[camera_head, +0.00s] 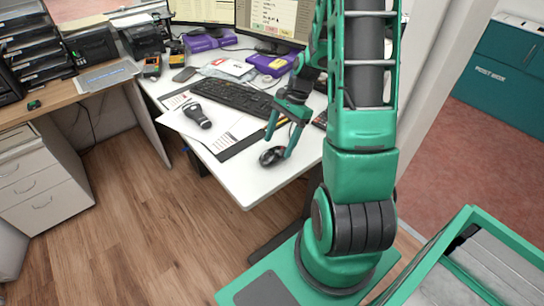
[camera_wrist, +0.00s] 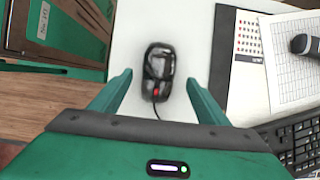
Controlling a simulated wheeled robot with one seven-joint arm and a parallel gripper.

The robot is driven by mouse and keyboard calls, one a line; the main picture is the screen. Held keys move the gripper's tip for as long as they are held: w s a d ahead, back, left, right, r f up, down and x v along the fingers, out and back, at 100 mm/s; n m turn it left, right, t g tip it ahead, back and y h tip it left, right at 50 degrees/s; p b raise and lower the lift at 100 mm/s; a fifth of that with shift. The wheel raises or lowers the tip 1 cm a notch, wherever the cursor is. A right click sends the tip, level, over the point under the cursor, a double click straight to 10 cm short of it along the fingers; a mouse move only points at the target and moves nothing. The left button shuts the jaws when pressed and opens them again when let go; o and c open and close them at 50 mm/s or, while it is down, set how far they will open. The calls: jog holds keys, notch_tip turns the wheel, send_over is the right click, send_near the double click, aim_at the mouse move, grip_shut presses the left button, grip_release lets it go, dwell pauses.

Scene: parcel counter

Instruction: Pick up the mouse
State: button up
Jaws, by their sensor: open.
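The mouse (camera_head: 271,156) is small and black and lies on the white desk near its front right corner. In the wrist view the mouse (camera_wrist: 158,66) has a red spot and a cord that runs back toward my gripper. My gripper (camera_head: 279,148) is open, its two green fingers pointing down at the mouse. In the wrist view the fingers of my gripper (camera_wrist: 158,76) lie to the left and right of the mouse with clear gaps. Nothing is held. I cannot tell how high the fingertips are above the desk.
A black keyboard (camera_head: 232,97) lies behind the mouse, and a dark flashlight (camera_head: 198,115) lies on papers to the left. Purple boxes (camera_head: 272,64) and a monitor (camera_head: 275,20) stand further back. The white desk surface (camera_head: 250,180) around the mouse is clear toward the front edge.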

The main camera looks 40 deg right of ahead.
aim_at(276, 150)
jog(key=shift+x, duration=1.75)
jog(key=shift+s, duration=0.1)
jog(key=c, duration=1.1)
jog(key=shift+c, duration=0.2)
jog(key=shift+r, duration=0.15)
